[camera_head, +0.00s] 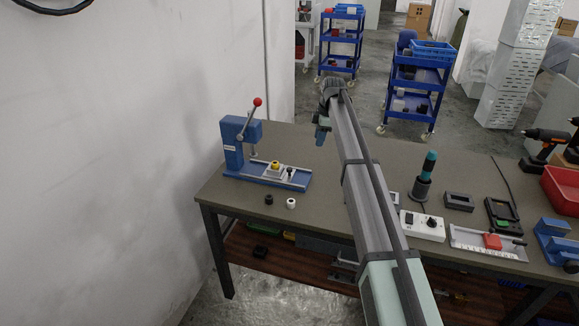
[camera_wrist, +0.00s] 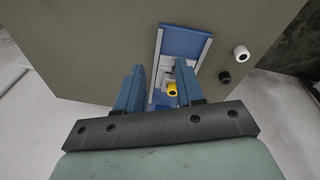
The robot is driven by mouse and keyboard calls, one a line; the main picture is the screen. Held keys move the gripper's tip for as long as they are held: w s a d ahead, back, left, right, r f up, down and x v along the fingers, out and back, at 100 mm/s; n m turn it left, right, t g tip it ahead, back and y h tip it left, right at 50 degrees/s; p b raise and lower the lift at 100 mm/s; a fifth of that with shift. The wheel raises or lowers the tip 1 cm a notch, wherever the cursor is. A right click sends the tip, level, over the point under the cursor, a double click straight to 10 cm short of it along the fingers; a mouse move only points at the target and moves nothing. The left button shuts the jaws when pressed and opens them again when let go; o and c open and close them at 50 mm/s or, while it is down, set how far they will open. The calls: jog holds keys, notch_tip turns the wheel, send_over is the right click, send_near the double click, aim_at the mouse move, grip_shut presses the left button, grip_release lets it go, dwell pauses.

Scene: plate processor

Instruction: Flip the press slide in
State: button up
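The blue press (camera_head: 234,146) with its red-knobbed lever stands at the left end of the table. Its pale slide rail (camera_head: 262,171) lies on a blue base (camera_head: 299,181) running to the right. A white holder with a yellow part (camera_head: 275,164) sits on the rail, with a white-and-black piece (camera_head: 290,173) beside it. My gripper (camera_head: 322,134) is up in the air, right of the press. In the wrist view my gripper (camera_wrist: 159,74) has its two blue fingers apart, with nothing held. The base end (camera_wrist: 186,41) and yellow part (camera_wrist: 172,89) show below; the fingers hide some of the rail.
A black cap (camera_head: 269,199) and a white cap (camera_head: 291,203) stand on the table in front of the press. A white wall runs close on the left. A switch box (camera_head: 422,225), tools and a red bin (camera_head: 563,188) lie to the right.

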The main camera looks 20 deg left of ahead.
aim_at(289, 168)
jog(key=s+a+n+h, duration=0.2)
jog(key=s+a+n, duration=0.25)
jog(key=a, duration=0.65)
jog(key=shift+n+g, duration=0.35)
jog(key=shift+g, duration=0.05)
jog(key=f, duration=1.3)
jog(key=shift+w+d, duration=0.1)
jog(key=shift+d, duration=0.15)
grip_shut()
